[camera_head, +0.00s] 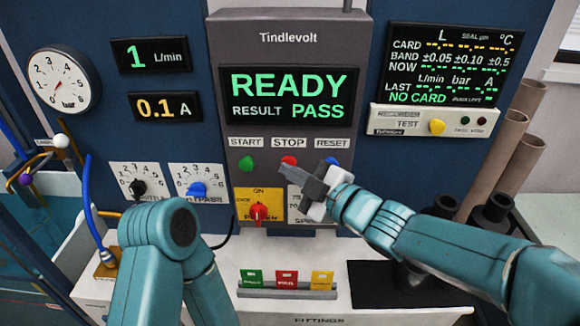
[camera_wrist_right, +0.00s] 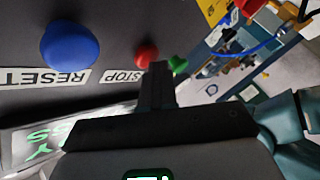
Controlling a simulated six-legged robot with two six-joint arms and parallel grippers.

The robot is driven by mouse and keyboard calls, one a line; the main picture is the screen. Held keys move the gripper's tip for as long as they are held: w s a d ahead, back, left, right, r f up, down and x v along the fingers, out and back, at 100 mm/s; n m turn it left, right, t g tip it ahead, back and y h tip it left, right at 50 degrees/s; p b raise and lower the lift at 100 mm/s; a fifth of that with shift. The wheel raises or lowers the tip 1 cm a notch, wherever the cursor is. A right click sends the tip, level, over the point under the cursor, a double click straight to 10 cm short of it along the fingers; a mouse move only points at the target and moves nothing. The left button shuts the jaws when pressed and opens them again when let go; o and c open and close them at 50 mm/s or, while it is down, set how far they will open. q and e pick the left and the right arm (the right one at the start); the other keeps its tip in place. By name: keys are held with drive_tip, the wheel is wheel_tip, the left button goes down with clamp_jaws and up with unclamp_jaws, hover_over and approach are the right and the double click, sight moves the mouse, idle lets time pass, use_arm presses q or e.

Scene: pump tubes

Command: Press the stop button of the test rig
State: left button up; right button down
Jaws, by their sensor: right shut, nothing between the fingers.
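The red stop button (camera_head: 289,160) sits under the STOP label on the grey Tindlevolt panel, between the green start button (camera_head: 247,163) and the blue reset button, which is mostly hidden by my right gripper. My right gripper (camera_head: 287,171) is shut and empty, its tips just below the stop button. In the right wrist view, the shut fingers (camera_wrist_right: 160,72) end close beside the red stop button (camera_wrist_right: 147,55); I cannot tell whether they touch it. The blue reset button (camera_wrist_right: 70,46) shows there too. My left gripper is not in view; only its arm shows.
The display (camera_head: 288,97) reads READY, RESULT PASS. A red knob (camera_head: 259,213) on a yellow plate is below the buttons. A blue bypass knob (camera_head: 197,190) is to the left. A rack of coloured cards (camera_head: 287,282) stands on the bench below.

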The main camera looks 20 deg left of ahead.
drive_tip(key=shift+w+d+r, duration=0.1)
drive_tip(key=shift+w, duration=0.05)
drive_tip(key=s+b, duration=0.1)
drive_tip(key=s+d+b, duration=0.1)
drive_tip(key=s, duration=0.1)
drive_tip(key=s+b, duration=0.2)
drive_tip(key=shift+s+d+f, duration=0.2)
drive_tip(key=shift+s+f, duration=0.05)
drive_tip(key=shift+s, duration=0.15)
idle(0.5)
